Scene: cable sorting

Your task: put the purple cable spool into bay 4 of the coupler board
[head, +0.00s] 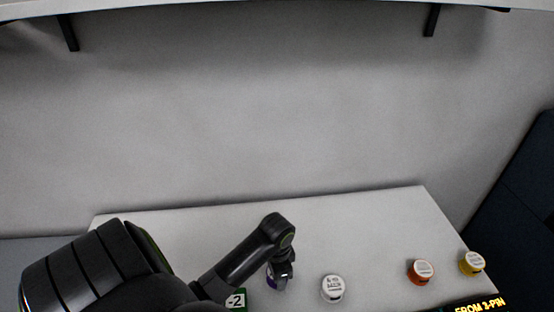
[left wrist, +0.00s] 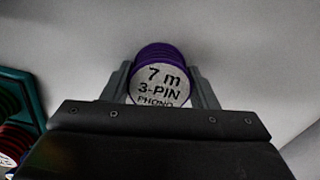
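The purple cable spool (left wrist: 160,80) sits between the two fingers of my left gripper (left wrist: 160,92) in the left wrist view. Its pale round face reads "7 m 3-PIN PHONO", and its lower part is hidden by the gripper body. The fingers press against it on both sides. In the head view my left gripper (head: 280,275) points down over the white table, with a bit of purple (head: 271,283) showing beside it. I cannot tell how high the spool is. My right gripper is out of view. No bay 4 is identifiable.
On the white table (head: 380,215) stand a white spool (head: 332,287), an orange one (head: 421,271) and a yellow one (head: 472,263). The left wrist view shows a green-edged holder (left wrist: 28,88) with dark red items.

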